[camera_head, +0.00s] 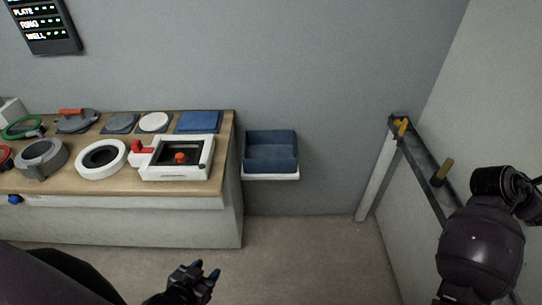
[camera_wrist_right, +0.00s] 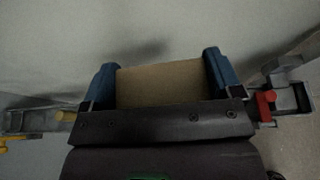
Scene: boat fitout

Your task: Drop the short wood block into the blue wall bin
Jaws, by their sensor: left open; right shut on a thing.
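The short wood block (camera_wrist_right: 165,84) is tan and sits between the two blue fingers of my right gripper (camera_wrist_right: 160,82) in the right wrist view. The right gripper is shut on it. In the head view my right arm is at the right edge, and I cannot make out the block there. The blue wall bin (camera_head: 271,166) is an open box on a white ledge, right of the workbench. My left gripper (camera_head: 206,271) is open and empty, low in the head view, in front of the bench and below the bin.
A wooden-topped workbench (camera_head: 110,185) holds rings, plates and a white framed fixture (camera_head: 176,158). A grey rail (camera_head: 420,165) with yellow and brown pieces runs along the right wall. The floor between bin and rail is clear. A display (camera_head: 45,25) hangs upper left.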

